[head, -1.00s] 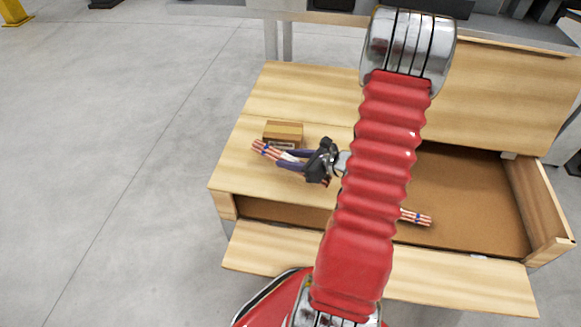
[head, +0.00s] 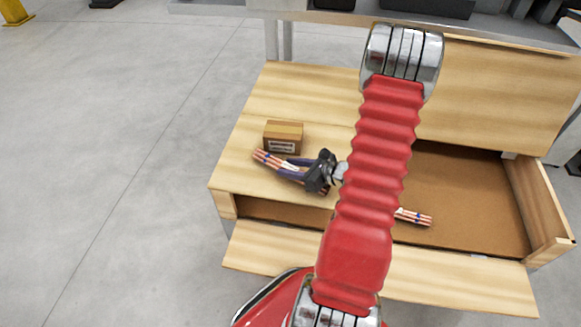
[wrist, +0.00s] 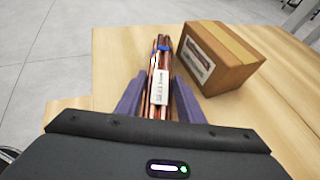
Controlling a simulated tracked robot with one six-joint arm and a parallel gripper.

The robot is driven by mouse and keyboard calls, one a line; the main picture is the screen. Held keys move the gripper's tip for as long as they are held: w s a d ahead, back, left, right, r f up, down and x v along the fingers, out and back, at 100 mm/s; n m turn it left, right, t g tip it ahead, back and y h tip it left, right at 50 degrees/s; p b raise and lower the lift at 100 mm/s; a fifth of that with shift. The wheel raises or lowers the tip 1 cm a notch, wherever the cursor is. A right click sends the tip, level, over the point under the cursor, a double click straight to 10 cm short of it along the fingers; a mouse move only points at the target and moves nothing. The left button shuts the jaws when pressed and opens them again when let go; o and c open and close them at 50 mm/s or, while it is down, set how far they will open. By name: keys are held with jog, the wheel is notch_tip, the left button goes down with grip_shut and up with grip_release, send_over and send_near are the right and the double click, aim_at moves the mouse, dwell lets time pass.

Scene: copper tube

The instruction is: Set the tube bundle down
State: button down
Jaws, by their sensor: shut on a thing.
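The tube bundle, copper tubes with blue bands and a white label, shows in the head view (head: 266,158) and the wrist view (wrist: 162,62). My gripper (head: 283,169) has its purple fingers shut on the bundle, one on each side, as the wrist view (wrist: 159,92) also shows. The bundle is over the left part of the wooden bench top (head: 240,160), close to its surface. I cannot tell whether it touches the wood. The bundle's near end is partly hidden by the gripper body.
A cardboard box (head: 283,138) stands on the bench top right behind the bundle; in the wrist view (wrist: 222,58) it is close on the right. Another tube bundle (head: 415,217) lies in the open compartment (head: 470,200) at right, partly behind my arm. Bare wood lies left of the bundle.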

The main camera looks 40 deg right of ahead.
jog(key=c, duration=1.2)
grip_release()
jog(key=v, duration=1.2)
jog(key=shift+a, duration=0.1)
